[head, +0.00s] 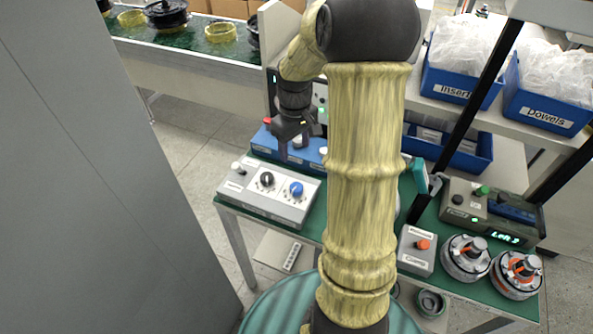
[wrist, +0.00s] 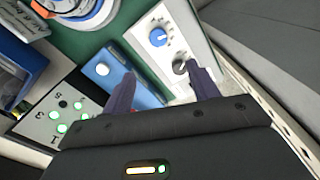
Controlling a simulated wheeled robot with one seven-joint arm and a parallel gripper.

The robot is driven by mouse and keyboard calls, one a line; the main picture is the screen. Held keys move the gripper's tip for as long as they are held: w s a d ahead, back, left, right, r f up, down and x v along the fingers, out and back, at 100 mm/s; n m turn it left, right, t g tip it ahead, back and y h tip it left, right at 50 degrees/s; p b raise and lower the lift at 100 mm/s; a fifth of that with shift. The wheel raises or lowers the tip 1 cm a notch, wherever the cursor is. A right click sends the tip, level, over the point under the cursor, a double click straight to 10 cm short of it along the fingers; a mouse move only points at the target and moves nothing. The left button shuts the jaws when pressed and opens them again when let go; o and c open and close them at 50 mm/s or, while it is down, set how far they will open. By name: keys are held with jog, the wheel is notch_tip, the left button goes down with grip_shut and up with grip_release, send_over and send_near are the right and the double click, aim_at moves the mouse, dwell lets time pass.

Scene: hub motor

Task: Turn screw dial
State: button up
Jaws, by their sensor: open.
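A light grey control box (head: 262,199) on the green table carries a black dial (head: 266,179) and a blue dial (head: 296,188). I cannot read which one is labelled screw. My gripper (head: 297,143) points down behind the box, over a blue-fronted unit. In the wrist view my gripper (wrist: 162,90) is open, with its dark fingers apart and nothing held. The blue dial (wrist: 158,37) shows beyond the fingers. A dark knob (wrist: 180,66) shows beside the right finger, partly close to its tip.
A blue unit (head: 314,152) stands behind the control box. A clamp box (head: 416,250) with an orange button and two motor hubs (head: 466,258) are at right. A display unit (head: 492,213) stands behind them. A grey panel (head: 80,180) fills the left.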

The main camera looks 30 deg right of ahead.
aim_at(297, 186)
jog(key=shift+w+d+r, duration=0.15)
jog(key=shift+w+d, duration=0.05)
jog(key=shift+d, duration=0.05)
jog(key=shift+w, duration=0.1)
jog(key=f+p, duration=0.2)
jog(key=f, duration=1.5)
jog(key=shift+s+f, duration=0.2)
jog(key=c, duration=1)
